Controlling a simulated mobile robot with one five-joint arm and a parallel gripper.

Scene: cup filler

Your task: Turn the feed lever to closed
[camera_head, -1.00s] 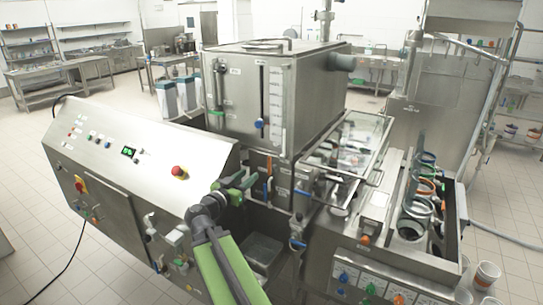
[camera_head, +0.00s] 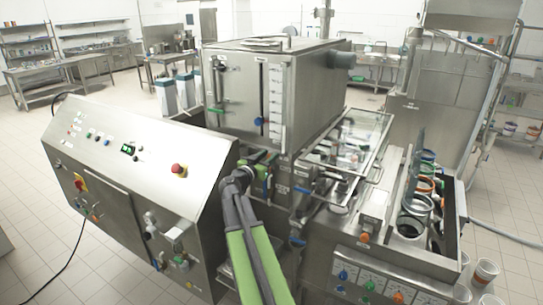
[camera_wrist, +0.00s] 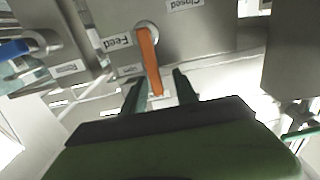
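The feed lever (camera_wrist: 149,62) is an orange bar in the wrist view, hanging from a round pivot on a steel plate. A label reading "Feed" (camera_wrist: 117,42) is at its left, and a label reading "Closed" (camera_wrist: 184,5) is up and to the right of the pivot. My gripper (camera_wrist: 159,85) is open, with one dark green finger on each side of the lever's lower end. I see gaps between the fingers and the lever. In the head view my gripper (camera_head: 262,165) is by the lower front of the steel tank, and the lever cannot be made out there.
The steel tank (camera_head: 310,95) stands behind my gripper. The sloped control panel (camera_head: 130,135) with a red button (camera_head: 179,170) is at left. A blue-handled part (camera_wrist: 15,48) is left of the lever. A clear-lidded unit (camera_head: 355,140) is at right.

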